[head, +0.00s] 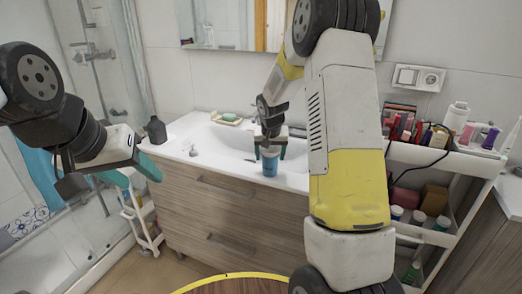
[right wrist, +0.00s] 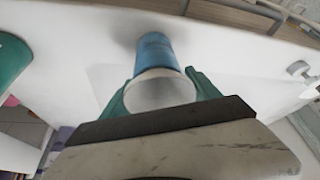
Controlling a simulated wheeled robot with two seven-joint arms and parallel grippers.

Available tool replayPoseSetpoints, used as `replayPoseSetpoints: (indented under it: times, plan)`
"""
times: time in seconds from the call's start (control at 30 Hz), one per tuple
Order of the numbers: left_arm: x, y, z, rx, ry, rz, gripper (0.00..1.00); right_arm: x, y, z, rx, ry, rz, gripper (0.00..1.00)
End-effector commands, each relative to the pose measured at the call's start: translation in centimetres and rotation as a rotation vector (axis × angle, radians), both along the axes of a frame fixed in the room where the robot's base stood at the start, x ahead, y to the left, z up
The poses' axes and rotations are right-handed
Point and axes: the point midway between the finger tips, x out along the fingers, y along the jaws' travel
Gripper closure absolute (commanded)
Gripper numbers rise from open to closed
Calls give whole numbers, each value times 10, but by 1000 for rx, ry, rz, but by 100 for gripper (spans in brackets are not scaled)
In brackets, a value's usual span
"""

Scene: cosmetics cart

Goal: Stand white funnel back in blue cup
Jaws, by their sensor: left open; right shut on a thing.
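The blue cup (head: 270,164) stands on the white washbasin counter near its front edge. It also shows in the right wrist view (right wrist: 154,48). The white funnel (right wrist: 160,90) is between the green fingers of my right gripper (head: 270,150), which is shut on it. The funnel's wide round end faces the wrist camera, and its other end is at the cup's mouth. The spout is hidden, so I cannot tell how deep it sits in the cup. My left gripper (head: 140,175) is open and empty, left of the counter and well away from the cup.
The sink basin (head: 225,142) lies left of and behind the cup. A green soap in a dish (head: 228,118) is at the back, and a dark bottle (head: 156,130) stands at the left end. A white cart (head: 448,158) full of cosmetics stands at right. A round wooden top (head: 240,285) is in front.

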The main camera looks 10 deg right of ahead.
Motion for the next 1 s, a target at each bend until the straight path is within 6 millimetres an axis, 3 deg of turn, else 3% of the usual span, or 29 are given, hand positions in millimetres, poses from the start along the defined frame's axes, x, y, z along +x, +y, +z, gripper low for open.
replayPoseSetpoints:
  times: [0.03, 0.1, 0.13, 0.53, 1.0]
  plan:
    - [0, 0, 0, 0, 0, 0, 49, 0, 0, -1, 0, 1, 0, 24]
    - [0, 0, 0, 0, 0, 0, 49, 0, 0, 0, 0, 1, 0, 10]
    - [0, 0, 0, 0, 0, 0, 49, 0, 0, 0, 0, 1, 0, 8]
    - [0, 0, 0, 0, 0, 0, 49, -2, 0, 7, 0, -1, 0, 8]
    - [0, 0, 0, 0, 0, 0, 49, -36, 7, 91, 0, -2, 0, 8]
